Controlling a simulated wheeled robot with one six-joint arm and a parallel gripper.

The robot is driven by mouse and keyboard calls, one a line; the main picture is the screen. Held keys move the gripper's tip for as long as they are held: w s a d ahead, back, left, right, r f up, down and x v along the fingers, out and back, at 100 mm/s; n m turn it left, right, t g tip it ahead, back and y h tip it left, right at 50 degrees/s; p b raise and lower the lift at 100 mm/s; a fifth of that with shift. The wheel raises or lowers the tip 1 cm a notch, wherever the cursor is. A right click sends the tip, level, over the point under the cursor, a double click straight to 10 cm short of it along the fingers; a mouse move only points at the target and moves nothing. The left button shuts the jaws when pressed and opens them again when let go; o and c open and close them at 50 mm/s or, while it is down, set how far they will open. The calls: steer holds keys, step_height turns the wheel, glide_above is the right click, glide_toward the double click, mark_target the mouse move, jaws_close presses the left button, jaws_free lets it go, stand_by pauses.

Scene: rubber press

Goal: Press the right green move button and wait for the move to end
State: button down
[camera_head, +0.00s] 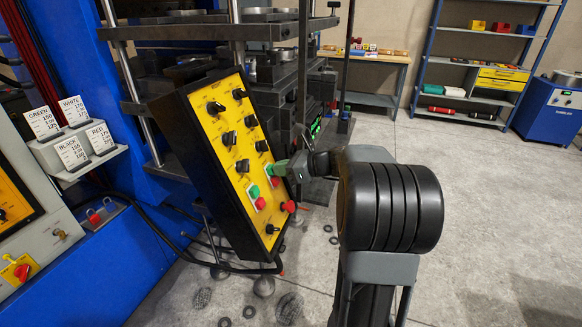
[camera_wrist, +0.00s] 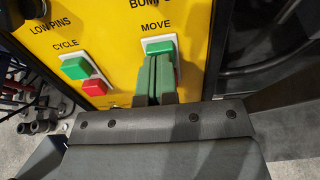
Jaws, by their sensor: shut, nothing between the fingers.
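The yellow control panel (camera_head: 232,135) faces my arm, tilted, in the head view. In the wrist view, the right green move button (camera_wrist: 161,45) sits on a white plate under the word MOVE. My gripper (camera_wrist: 156,66) is shut and empty, its fingers side by side, with the tips at the lower part of this button. The fingers hide the area below it. I cannot tell for sure whether the tips touch or press the button. In the head view my gripper (camera_head: 278,166) is at the panel's right edge and partly covers the move button.
A CYCLE green button (camera_wrist: 76,68) and a red button (camera_wrist: 94,87) are just left of my fingers. A red mushroom button (camera_head: 289,206) is at the panel's lower right. Black knobs (camera_head: 228,138) cover the upper panel. Open floor (camera_head: 480,220) lies to the right.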

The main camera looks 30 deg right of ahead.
steer(key=shift+w+a+f, duration=0.1)
steer(key=shift+w+a, duration=0.1)
steer(key=shift+w, duration=0.05)
